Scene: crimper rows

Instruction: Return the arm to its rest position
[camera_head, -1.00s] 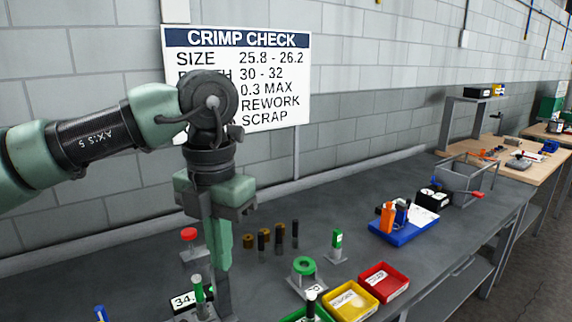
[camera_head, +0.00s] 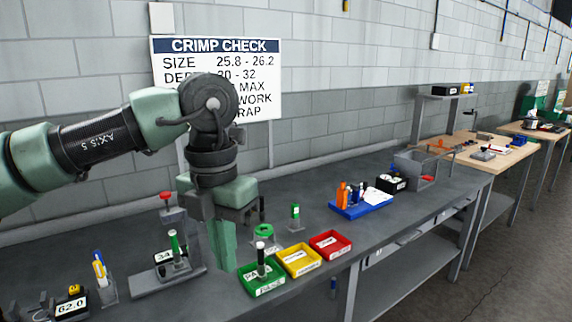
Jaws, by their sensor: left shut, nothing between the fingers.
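My left arm reaches in from the left in the head view. Its left gripper (camera_head: 222,246) points down over the grey bench (camera_head: 120,238), with its green fingers together and nothing between them. The gripper covers part of the bench and part of the wall sign behind the wrist. Just left of the fingers stands a grey device with a red knob (camera_head: 166,197) and a "34" display (camera_head: 164,256). My right gripper is not in view.
A yellow tray (camera_head: 299,262) and a red tray (camera_head: 331,244) stand beside the green one. A green ring on a stand (camera_head: 263,231) is close to the gripper. A blue tray (camera_head: 362,207) holds tools farther right. A "62.0" display (camera_head: 71,307) stands at front left.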

